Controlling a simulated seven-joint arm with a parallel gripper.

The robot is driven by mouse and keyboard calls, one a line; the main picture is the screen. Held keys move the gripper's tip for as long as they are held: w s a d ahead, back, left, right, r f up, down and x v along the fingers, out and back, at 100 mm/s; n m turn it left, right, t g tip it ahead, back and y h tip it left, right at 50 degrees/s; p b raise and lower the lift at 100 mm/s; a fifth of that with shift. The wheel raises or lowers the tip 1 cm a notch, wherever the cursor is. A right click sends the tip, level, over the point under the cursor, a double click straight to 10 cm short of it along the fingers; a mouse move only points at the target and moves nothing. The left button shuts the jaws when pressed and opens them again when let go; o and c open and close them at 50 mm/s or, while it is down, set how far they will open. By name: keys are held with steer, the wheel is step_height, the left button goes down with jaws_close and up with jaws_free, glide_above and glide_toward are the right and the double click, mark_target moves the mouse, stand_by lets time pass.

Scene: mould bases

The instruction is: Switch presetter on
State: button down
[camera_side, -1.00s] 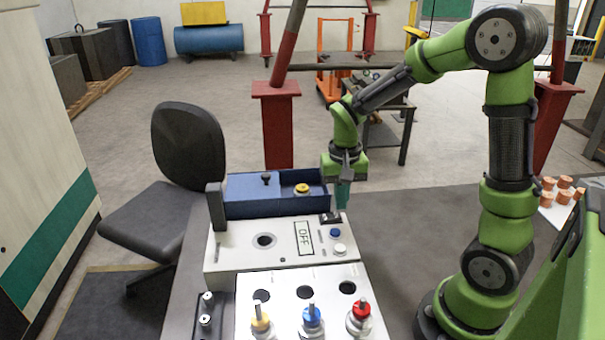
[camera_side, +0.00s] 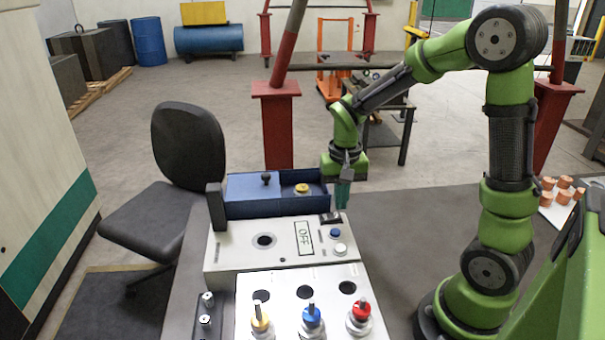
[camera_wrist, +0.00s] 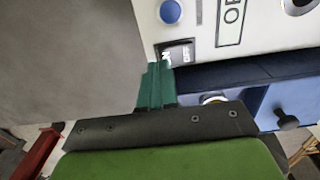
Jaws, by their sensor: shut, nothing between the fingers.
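The presetter is a white panel (camera_side: 225,252) with a display that reads OFF (camera_side: 304,237). A black rocker switch (camera_side: 331,218) sits at its far right corner; in the wrist view the switch (camera_wrist: 181,54) shows white lettering on its two ends. My gripper (camera_side: 342,207) is shut and empty, its green fingers pointing down just beside and above the switch. In the wrist view the fingertips (camera_wrist: 158,68) overlap the lettered end of the switch nearer the panel's outer edge. I cannot tell whether they touch it.
A blue button (camera_side: 335,232) and a white button (camera_side: 340,248) sit near the switch. Tool holders with yellow, blue (camera_side: 312,318) and red tops stand in front.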

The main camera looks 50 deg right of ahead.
steer(key=shift+f, duration=1.15)
stand_by(0.6)
steer(key=shift+r, duration=3.55)
